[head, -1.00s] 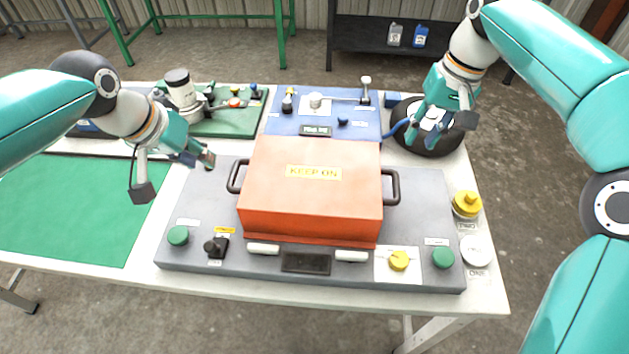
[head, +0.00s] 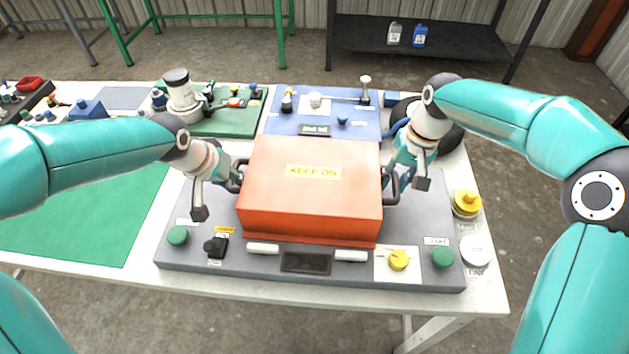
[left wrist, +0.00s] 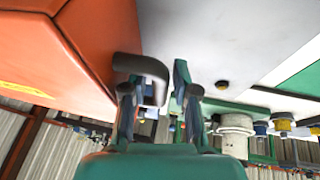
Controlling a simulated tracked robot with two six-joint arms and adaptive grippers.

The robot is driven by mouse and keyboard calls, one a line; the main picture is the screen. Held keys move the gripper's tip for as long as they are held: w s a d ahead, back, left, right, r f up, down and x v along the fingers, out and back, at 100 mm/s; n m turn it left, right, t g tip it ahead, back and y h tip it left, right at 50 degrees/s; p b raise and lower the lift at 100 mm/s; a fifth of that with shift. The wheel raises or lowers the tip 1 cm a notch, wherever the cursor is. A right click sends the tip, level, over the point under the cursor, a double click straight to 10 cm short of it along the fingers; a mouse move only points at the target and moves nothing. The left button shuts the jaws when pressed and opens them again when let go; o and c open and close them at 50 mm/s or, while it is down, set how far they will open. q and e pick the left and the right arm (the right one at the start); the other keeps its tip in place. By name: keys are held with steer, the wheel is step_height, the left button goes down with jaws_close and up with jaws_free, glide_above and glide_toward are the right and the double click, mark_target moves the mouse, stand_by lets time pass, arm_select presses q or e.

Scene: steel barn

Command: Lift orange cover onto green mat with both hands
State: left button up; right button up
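The orange cover (head: 312,205) sits on the grey console (head: 200,260), with a "KEEP ON" label on top and a dark handle on each side. My left gripper (head: 236,180) is at the cover's left handle. In the left wrist view its two fingers (left wrist: 158,95) stand apart, with the dark handle (left wrist: 150,66) reaching between them. My right gripper (head: 396,184) is at the right handle (head: 390,199); its fingers look apart around the bar, partly hidden. The green mat (head: 100,210) lies flat and bare on the table, left of the console; my left arm covers part of it.
Green buttons (head: 178,236), a black switch (head: 215,245) and a yellow knob (head: 398,260) are on the console front. A black wheel-like ring (head: 450,135) lies behind the right arm.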

arm_select(q)
jaws_close()
arm_select(e)
jaws_close()
arm_select(q)
steer(key=shift+w+r, duration=0.1)
steer(key=shift+r, duration=0.15)
arm_select(e)
steer(key=shift+w+r, duration=0.1)
steer(key=shift+r, duration=0.15)
